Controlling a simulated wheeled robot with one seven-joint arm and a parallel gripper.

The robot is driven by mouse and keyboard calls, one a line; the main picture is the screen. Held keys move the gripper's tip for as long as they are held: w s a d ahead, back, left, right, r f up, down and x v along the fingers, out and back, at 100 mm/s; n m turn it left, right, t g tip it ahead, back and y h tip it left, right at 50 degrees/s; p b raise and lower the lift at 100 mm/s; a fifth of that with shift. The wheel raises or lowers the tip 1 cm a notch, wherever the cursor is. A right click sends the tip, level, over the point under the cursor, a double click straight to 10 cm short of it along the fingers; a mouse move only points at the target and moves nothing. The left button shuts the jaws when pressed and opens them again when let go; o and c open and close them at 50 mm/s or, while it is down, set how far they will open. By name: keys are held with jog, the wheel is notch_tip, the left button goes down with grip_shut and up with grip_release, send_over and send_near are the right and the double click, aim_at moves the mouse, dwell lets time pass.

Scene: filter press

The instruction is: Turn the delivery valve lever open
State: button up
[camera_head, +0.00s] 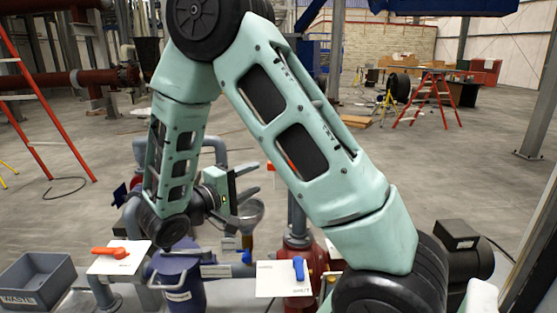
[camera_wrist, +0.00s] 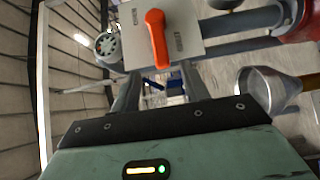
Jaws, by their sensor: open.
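In the wrist view an orange lever (camera_wrist: 158,38) sits on a pale plate with small labels at its ends, too blurred to read. My gripper (camera_wrist: 158,82) is open and empty; its two grey fingers reach toward the plate, apart from the lever. In the head view my gripper is small and seen from the side. An orange lever (camera_head: 109,253) lies across a white plate at the lower left. A blue lever (camera_head: 299,268) stands on another white plate at the lower middle. I cannot tell which lever is the delivery valve's.
A metal funnel (camera_head: 240,213) stands below my gripper in the head view; a funnel (camera_wrist: 268,88) also shows in the wrist view. A blue vessel (camera_head: 178,285) and grey pipes fill the area between the plates. A grey bin (camera_head: 37,282) stands at the lower left.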

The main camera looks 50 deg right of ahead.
jog(key=d+p, duration=0.1)
jog(key=d, duration=0.2)
jog(key=d+p, duration=0.1)
jog(key=d, duration=0.2)
jog(key=s+d+p, duration=0.1)
jog(key=d+p, duration=0.1)
jog(key=d, duration=0.1)
jog(key=shift+d+r, duration=0.15)
jog(key=shift+d, duration=0.85)
grip_shut()
